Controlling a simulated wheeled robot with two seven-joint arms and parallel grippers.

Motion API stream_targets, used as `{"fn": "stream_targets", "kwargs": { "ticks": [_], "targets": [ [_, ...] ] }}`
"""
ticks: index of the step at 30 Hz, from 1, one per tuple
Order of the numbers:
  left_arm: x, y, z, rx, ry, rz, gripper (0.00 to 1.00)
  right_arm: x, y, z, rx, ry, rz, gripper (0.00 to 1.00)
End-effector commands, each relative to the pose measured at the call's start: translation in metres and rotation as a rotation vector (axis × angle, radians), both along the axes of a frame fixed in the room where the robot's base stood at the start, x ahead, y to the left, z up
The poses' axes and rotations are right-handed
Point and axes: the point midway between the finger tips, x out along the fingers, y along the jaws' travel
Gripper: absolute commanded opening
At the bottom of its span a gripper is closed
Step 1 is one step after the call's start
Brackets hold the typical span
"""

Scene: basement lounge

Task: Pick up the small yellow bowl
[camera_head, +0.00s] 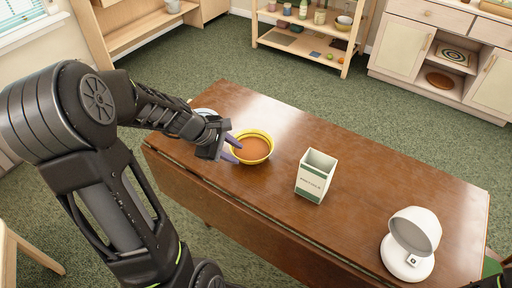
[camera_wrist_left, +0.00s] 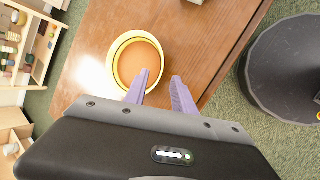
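The small yellow bowl (camera_head: 255,147), with an orange-brown inside, stands upright on the brown wooden table (camera_head: 330,240), left of the middle. My left gripper (camera_head: 235,149) is at the bowl's left side, with its purple fingers apart and nothing held. In the left wrist view, the bowl (camera_wrist_left: 139,58) lies just beyond the fingertips of my left gripper (camera_wrist_left: 161,78). One finger overlaps the bowl's near rim and the other is outside it. I cannot tell whether a finger touches the bowl.
A white and green box (camera_head: 315,176) stands right of the bowl. A white rounded device (camera_head: 408,245) stands at the table's right end. A pale dish (camera_head: 204,112) is partly hidden behind my left arm. The table between bowl and far edge is clear.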

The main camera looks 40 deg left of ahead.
Motion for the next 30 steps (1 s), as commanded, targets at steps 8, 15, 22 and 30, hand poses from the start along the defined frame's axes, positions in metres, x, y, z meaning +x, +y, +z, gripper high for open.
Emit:
{"fn": "stream_targets", "kwargs": {
  "ticks": [8,15,22,30],
  "targets": [
    [0.006,-0.004,-0.013,0.000,0.003,-0.004,0.31,0.000,0.000,-0.005,0.000,0.000,0.000,0.99],
    [0.014,-0.006,-0.023,0.001,0.000,-0.003,0.31,0.000,0.000,-0.006,0.000,-0.001,0.000,0.99],
    [0.014,-0.006,-0.024,0.001,0.001,-0.003,0.31,0.000,0.000,-0.007,0.000,-0.001,0.000,0.99],
    [0.030,-0.010,-0.056,-0.001,0.004,-0.004,0.31,0.000,0.000,-0.014,0.000,-0.001,0.000,0.99]
  ]
}}
